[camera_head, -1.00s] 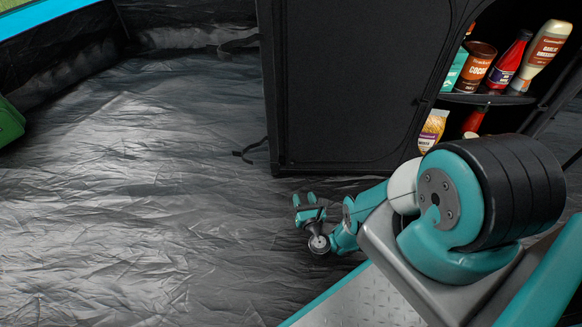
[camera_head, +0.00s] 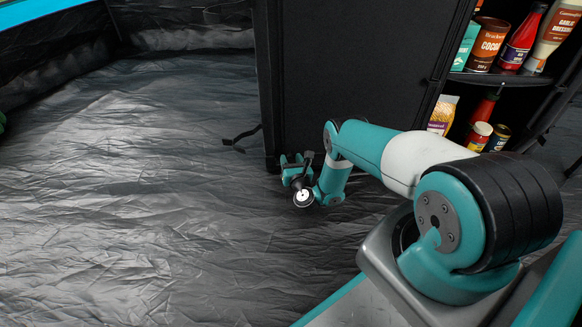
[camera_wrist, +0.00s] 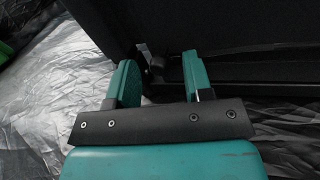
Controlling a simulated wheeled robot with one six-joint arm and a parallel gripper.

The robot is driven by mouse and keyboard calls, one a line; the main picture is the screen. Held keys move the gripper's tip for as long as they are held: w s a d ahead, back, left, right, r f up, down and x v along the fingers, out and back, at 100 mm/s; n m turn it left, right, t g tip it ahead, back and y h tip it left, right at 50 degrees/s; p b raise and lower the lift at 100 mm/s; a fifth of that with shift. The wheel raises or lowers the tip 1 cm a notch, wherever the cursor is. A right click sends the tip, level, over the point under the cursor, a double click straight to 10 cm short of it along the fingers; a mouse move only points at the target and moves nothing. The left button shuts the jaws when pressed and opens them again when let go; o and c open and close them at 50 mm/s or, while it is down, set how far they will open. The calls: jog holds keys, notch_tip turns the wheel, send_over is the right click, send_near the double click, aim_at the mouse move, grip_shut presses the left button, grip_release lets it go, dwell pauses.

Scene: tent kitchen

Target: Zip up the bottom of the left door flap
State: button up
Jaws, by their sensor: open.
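The left door flap (camera_head: 350,70) is a flat black panel on the front of the black fabric cabinet. Its lower part is partly hidden by my arm in the head view. My gripper (camera_head: 297,159) is open at the lower left corner of the cabinet, low over the floor. In the wrist view, my gripper (camera_wrist: 159,63) has its two teal fingers apart, facing the dark cabinet edge. A small grey tab (camera_wrist: 146,50) and a dark piece beside it show between the fingertips; I cannot tell if this is the zip pull. No contact can be made out.
The open right side of the cabinet has a shelf (camera_head: 490,78) with a cocoa tin (camera_head: 487,45), bottles and jars. A black strap (camera_head: 243,137) lies at the cabinet's left side. The crinkled grey floor (camera_head: 130,200) to the left is clear.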

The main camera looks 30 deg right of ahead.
jog(key=shift+w, duration=0.2)
jog(key=shift+c, duration=0.3)
jog(key=shift+d, duration=0.1)
grip_shut()
